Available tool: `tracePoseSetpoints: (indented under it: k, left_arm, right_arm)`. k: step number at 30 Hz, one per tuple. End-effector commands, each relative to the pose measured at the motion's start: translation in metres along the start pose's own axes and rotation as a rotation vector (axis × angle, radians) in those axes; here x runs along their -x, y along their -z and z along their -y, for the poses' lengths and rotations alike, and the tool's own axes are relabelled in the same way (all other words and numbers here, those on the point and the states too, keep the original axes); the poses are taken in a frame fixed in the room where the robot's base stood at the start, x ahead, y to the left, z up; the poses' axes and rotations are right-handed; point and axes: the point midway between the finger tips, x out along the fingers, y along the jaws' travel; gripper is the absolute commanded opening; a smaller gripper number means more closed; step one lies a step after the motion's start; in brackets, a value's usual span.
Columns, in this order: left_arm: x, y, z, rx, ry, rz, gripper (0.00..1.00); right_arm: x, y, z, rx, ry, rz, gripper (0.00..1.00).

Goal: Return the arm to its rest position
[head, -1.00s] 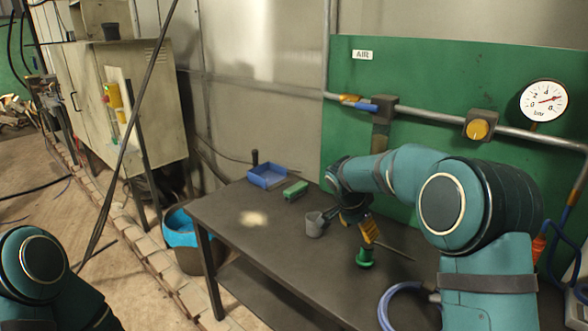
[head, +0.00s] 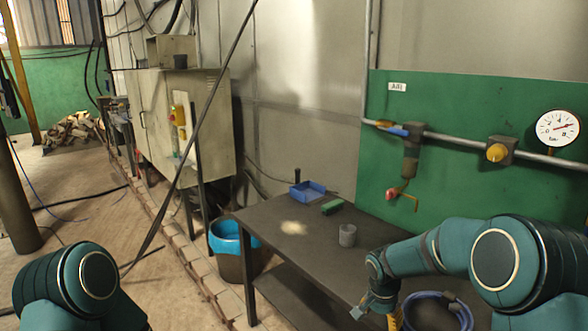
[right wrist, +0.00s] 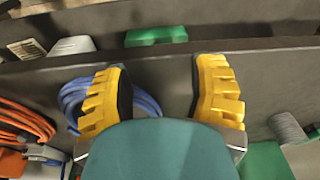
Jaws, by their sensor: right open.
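My right arm (head: 430,252) reaches in from the right over the front of the dark table, with its elbow raised. Its right gripper (head: 378,318) hangs low at the bottom edge of the head view, partly cut off. In the right wrist view the gripper (right wrist: 162,88) has its two yellow fingers wide apart, with nothing held between them. My left arm (head: 85,280) shows only as a teal joint at the lower left; its gripper is out of view.
The dark table (head: 265,224) carries a grey cup (head: 347,235), a green block (head: 332,207), a blue bin (head: 308,191) and a blue hose coil (head: 463,313) close to my right arm. Behind it stands a green panel (head: 460,120) with a pipe and gauge (head: 557,128).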

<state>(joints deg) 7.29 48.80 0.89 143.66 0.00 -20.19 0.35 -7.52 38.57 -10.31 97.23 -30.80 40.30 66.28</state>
Motion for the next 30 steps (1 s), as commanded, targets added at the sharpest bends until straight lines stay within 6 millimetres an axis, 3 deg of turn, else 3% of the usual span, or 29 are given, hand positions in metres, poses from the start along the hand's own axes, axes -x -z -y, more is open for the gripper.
tracePoseSetpoints:
  k: [3,7,12,15,21,30]
  left_arm:
    - [0.000,0.000,0.000,0.000,0.000,0.001,0.47]
    - [0.000,-0.001,0.000,0.000,0.000,0.001,0.47]
    - [0.000,-0.001,0.000,0.000,0.000,0.001,0.47]
    - [0.000,-0.001,0.000,0.000,0.000,0.001,0.47]
    - [0.000,-0.001,0.000,0.000,0.000,0.001,0.47]
    - [0.000,-0.001,0.000,0.000,0.000,0.001,0.47]
  right_arm:
    - [-0.047,-0.060,-0.008,0.147,0.082,0.115,0.57]
    - [-0.089,-0.138,-0.024,0.305,0.212,0.214,0.57]
    - [-0.114,-0.227,-0.059,0.458,0.349,0.251,0.57]
    - [-0.116,-0.260,-0.079,0.519,0.385,0.237,0.57]
    - [-0.115,-0.287,-0.101,0.586,0.403,0.208,0.57]
    - [-0.115,-0.288,-0.102,0.593,0.405,0.201,0.57]
